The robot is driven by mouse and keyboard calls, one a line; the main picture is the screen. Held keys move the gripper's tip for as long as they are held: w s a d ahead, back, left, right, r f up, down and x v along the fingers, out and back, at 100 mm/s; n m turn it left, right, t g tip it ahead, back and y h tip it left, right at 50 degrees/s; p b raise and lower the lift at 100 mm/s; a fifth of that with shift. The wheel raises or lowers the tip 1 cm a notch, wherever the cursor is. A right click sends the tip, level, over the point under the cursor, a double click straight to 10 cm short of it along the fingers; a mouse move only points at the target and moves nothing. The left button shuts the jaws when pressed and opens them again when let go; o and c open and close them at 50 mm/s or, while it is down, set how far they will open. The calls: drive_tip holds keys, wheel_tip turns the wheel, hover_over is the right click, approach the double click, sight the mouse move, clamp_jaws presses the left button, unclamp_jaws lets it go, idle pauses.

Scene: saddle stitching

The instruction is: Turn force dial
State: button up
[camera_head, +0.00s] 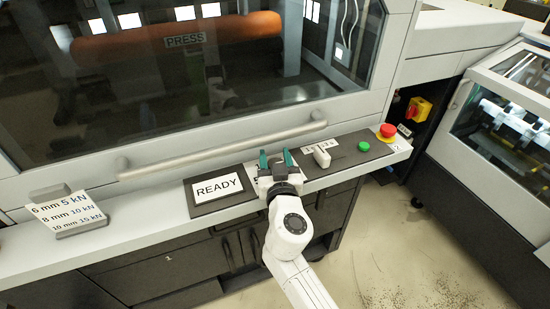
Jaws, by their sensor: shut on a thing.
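My gripper (276,159) is at the control shelf below the press window, just right of the READY display (219,188). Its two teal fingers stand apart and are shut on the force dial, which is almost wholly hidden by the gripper. Part of a printed label shows at the gripper's left side. The dial's pointer and setting cannot be read. A force card (66,212) at the left reads 6 mm 5 kN, 8 mm 10 kN, 10 mm 15 kN.
A pale lever (321,156) with small marks, a green button (364,146) and a red button (387,131) sit right of my gripper. A long handle bar (223,150) runs along the press window behind the shelf. A yellow-and-red switch (418,109) is farther right.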

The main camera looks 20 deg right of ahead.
drive_tip(key=shift+a+r+n+y+p, duration=0.1)
drive_tip(key=shift+a+n+y+p, duration=0.05)
drive_tip(key=shift+n+y+p, duration=0.9)
drive_tip(key=shift+n+t+y+p, duration=0.3)
drive_tip(key=shift+n+y+p, duration=0.45)
drive_tip(key=shift+y+p, duration=0.75)
drive_tip(key=shift+a+n+y, duration=0.25)
drive_tip(key=shift+n+y, duration=0.05)
drive_tip(key=shift+y, duration=0.35)
drive_tip(key=shift+n+y+p, duration=0.6)
drive_tip(key=shift+y+p, duration=0.2)
drive_tip(key=shift+y, duration=0.5)
drive_tip(key=n+y, duration=0.1)
drive_tip(key=n+g+y, duration=0.1)
drive_tip(key=n+g+y+p, duration=0.1)
drive_tip(key=shift+a+y, duration=0.25)
drive_tip(key=shift+y, duration=0.15)
drive_tip(key=shift+s+a+n+g+y, duration=0.2)
drive_tip(key=shift+n+g+y, duration=0.7)
drive_tip(key=shift+y, duration=0.3)
drive_tip(key=shift+s+a+n+g+y, duration=0.1)
drive_tip(key=shift+a+n+g+y, duration=0.05)
drive_tip(key=shift+n+g+y, duration=0.8)
drive_tip(key=shift+n+y, duration=0.25)
drive_tip(key=shift+y, duration=0.2)
